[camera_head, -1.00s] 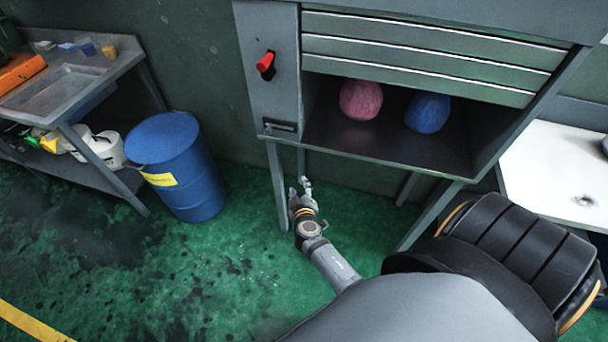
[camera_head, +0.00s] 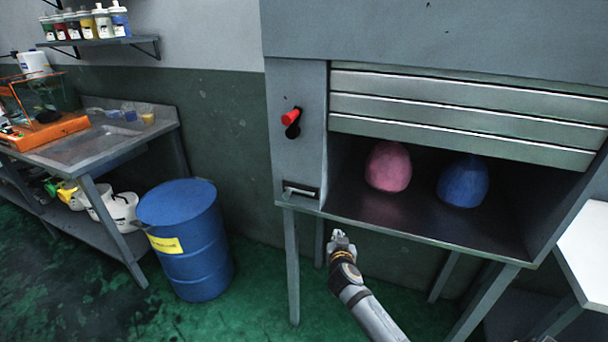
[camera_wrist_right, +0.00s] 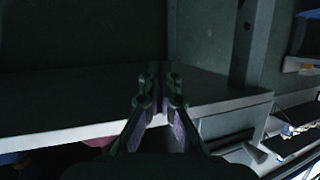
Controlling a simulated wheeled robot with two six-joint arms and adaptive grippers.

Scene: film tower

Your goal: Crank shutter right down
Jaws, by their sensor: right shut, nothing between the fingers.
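The grey cabinet (camera_head: 298,165) has a slatted shutter (camera_head: 440,105) that is partly lowered, leaving the lower part of the opening clear. A crank with a red knob (camera_head: 290,117) sits on the cabinet's left panel, on a black base. My right gripper (camera_head: 338,236) is below the cabinet's bottom edge, right of the front left leg, apart from the crank and lower than it. In the right wrist view, the gripper's fingers (camera_wrist_right: 158,88) are together with nothing between them. My left gripper is out of view.
A pink lump (camera_head: 389,167) and a blue lump (camera_head: 463,183) sit inside the cabinet. A blue barrel (camera_head: 190,245) stands left of it. A sink bench (camera_head: 95,148) and a shelf of bottles (camera_head: 95,42) are farther left. A white table (camera_head: 588,235) is at right.

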